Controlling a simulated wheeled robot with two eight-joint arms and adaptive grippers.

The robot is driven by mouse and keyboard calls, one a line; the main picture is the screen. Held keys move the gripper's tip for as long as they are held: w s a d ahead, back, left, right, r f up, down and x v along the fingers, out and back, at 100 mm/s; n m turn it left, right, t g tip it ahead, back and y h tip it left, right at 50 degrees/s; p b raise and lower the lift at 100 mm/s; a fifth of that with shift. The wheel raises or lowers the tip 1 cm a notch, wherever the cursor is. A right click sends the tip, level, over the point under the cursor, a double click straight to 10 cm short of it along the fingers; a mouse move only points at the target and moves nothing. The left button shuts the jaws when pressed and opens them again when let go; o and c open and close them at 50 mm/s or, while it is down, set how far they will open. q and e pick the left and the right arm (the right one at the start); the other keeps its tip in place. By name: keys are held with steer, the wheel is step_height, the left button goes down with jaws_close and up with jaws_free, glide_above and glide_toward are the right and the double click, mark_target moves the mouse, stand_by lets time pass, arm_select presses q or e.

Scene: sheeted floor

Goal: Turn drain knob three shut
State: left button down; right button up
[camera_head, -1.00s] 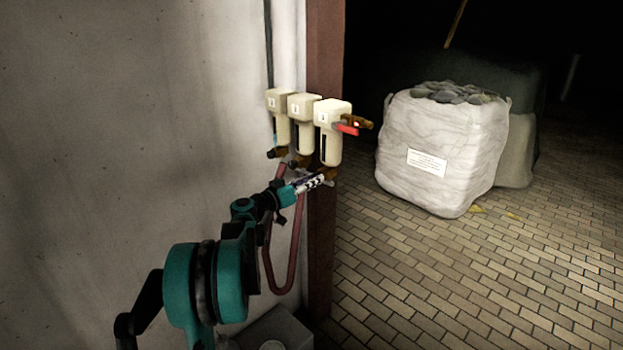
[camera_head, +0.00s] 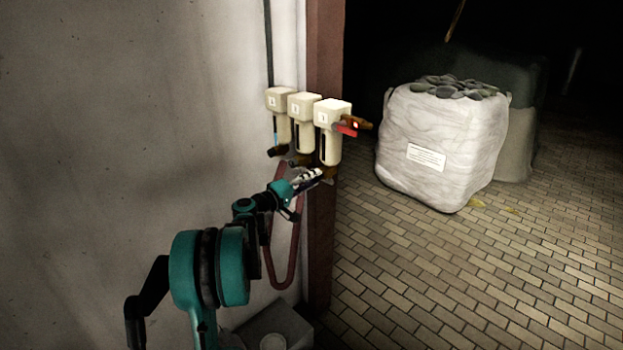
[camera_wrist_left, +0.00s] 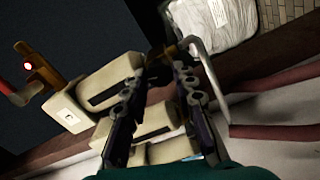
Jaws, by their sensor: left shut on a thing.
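Three cream filter units hang in a row on the wall: a left one (camera_head: 279,101), a middle one (camera_head: 303,108) and a right one (camera_head: 332,116). Each has a small label, too small to read surely. Brass-brown drain fittings show under their bowls, one under the left unit (camera_head: 278,152). My left gripper (camera_head: 322,174) is under the right unit's bowl. In the left wrist view its fingers (camera_wrist_left: 168,58) close on a brass drain knob (camera_wrist_left: 172,49) at the bowl's end; the fingertips partly hide it. My right gripper is not in view.
A brass valve with a red lever (camera_head: 346,130) juts from the right unit. Reddish hoses (camera_head: 272,262) hang below, beside a brown post (camera_head: 320,250). A grey box (camera_head: 290,325) stands at the wall's foot. A white bulk bag (camera_head: 440,145) stands on the paved floor.

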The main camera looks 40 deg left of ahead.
arm_select(q)
steer(key=shift+n, duration=1.6)
steer(key=c, duration=1.2)
jaws_free()
steer(key=s+a, duration=0.1)
steer(key=s, duration=1.1)
